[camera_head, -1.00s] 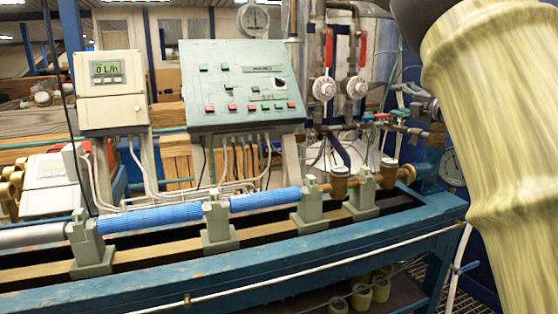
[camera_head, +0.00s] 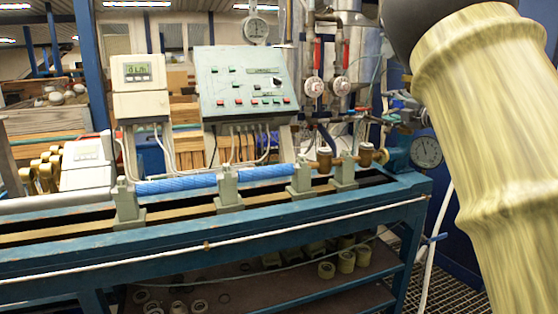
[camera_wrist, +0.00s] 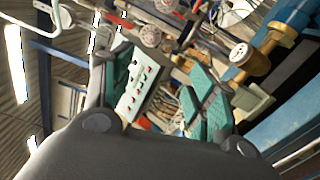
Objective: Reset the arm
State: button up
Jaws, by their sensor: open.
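My arm, with a pale yellow, streaked surface, fills the right side of the head view and hides what lies behind it. My gripper (camera_wrist: 157,75) shows in the wrist view, with its dark grey body along the bottom and two teal-padded fingers spread apart. The fingers are open with nothing held between them. Beyond them the wrist view shows the control panel (camera_wrist: 137,88) and brass fittings (camera_wrist: 243,55), strongly tilted. The gripper is not visible in the head view.
A blue meter testbench (camera_head: 220,242) runs across the head view, carrying blue pipe sections (camera_head: 176,184). Behind it stand a grey-green control panel (camera_head: 240,88) and a white display unit (camera_head: 139,85). A pressure gauge (camera_head: 426,152) is at the right. A lower shelf holds several round parts (camera_head: 346,261).

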jog(key=s+f+m+g+h+p, duration=0.3)
jog(key=f+m, duration=0.5)
jog(key=f, duration=2)
jog(key=s+a+f+m+g+h+p, duration=0.15)
jog(key=s+f+m, duration=0.25)
jog(key=s+f, duration=0.6)
jog(key=s+f+m+g+h+p, duration=0.1)
jog(key=s+f+m+g, duration=0.15)
jog(key=s+f, duration=0.8)
jog(key=s+a+f+m+g+p, duration=0.1)
jog(key=s+a+f+m+g, duration=0.15)
jog(key=s+f, duration=0.55)
jog(key=s+a+f+m+g+p, duration=0.1)
jog(key=s+a+f+m+g, duration=0.15)
jog(key=s+f, duration=0.55)
jog(key=s+a+f+m+g+p, duration=0.1)
jog(key=s+a+m+g, duration=0.1)
jog(key=s, duration=1.1)
jog(key=s+a+f+m+g+p, duration=0.1)
jog(key=s+a+m+g, duration=0.1)
jog(key=s, duration=1.2)
jog(key=shift+a+f+m+g, duration=0.15)
jog(key=shift+a+m+g, duration=0.3)
jog(key=shift+a, duration=0.65)
jog(key=shift+w, duration=0.1)
jog(key=shift+c, duration=0.3)
